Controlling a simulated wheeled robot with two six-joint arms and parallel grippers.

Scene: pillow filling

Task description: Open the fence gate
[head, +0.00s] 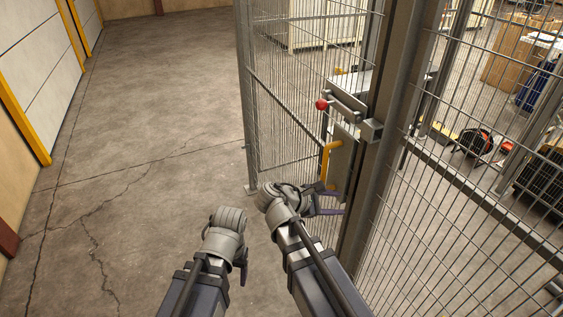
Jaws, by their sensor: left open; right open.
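The fence gate (290,125) is a grey wire-mesh panel in a metal frame, right of the middle in the head view. Near its right-hand post is a sliding bolt with a red knob (321,105). Below the bolt, a yellow handle (327,160) sits beside a grey lock plate. My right gripper (336,201) is open, with its dark fingers just below the yellow handle and nothing between them. I cannot tell whether it touches the gate. My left gripper (243,266) is open, lower and further left, over bare floor; its fingers are mostly hidden behind its wrist.
A thick grey post (390,110) and a mesh fence panel (440,230) stand close to my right arm. Behind the mesh are a cardboard box (511,58) and a cable reel (476,142). Cracked concrete floor (150,120) is clear on the left, up to a yellow-edged wall.

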